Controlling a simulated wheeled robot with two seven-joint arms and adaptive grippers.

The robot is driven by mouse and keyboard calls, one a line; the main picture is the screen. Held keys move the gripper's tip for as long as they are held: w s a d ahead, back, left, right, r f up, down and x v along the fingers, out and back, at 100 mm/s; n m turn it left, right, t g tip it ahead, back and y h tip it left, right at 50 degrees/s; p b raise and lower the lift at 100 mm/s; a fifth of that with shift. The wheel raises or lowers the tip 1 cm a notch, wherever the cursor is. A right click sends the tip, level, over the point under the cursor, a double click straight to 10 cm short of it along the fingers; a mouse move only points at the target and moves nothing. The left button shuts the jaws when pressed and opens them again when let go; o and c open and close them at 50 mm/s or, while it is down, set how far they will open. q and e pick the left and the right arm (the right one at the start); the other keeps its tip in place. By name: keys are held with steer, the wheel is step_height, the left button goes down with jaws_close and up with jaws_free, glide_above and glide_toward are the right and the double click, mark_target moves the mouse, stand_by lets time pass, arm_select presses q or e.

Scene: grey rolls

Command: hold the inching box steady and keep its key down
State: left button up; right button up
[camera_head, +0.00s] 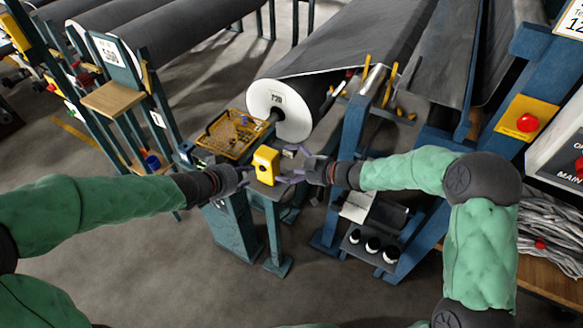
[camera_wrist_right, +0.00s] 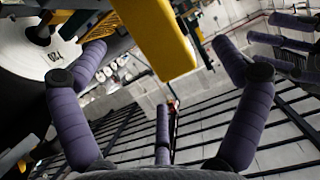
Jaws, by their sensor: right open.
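The yellow inching box (camera_head: 266,160) is near the middle of the head view, above a small stand and between my two grippers. A small dark mark shows on its face; I cannot tell whether a key is down. My left gripper (camera_head: 247,177) is close at the box's left side, its fingers too small to read. My right gripper (camera_head: 291,166) is to the right of the box, fingers spread. In the right wrist view the box (camera_wrist_right: 157,36) is at the top, beyond the open purple fingers (camera_wrist_right: 160,75), with nothing held between them.
A large grey roll with a white end (camera_head: 280,110) lies behind the box. A yellow tray (camera_head: 230,135) of small parts is at the left behind it. Blue frame posts stand close on the right, with a red button on a yellow plate (camera_head: 527,122). The floor in front is clear.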

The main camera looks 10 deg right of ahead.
mark_target(278, 166)
steer(key=shift+w+d+f, duration=0.2)
steer(key=shift+f, duration=0.55)
steer(key=shift+w+a+f+h, duration=0.1)
steer(key=shift+f+h, duration=0.05)
steer(key=shift+h, duration=0.15)
steer(key=shift+x, duration=3.55)
steer(key=c, duration=1.5)
arm_select(q)
jaws_close()
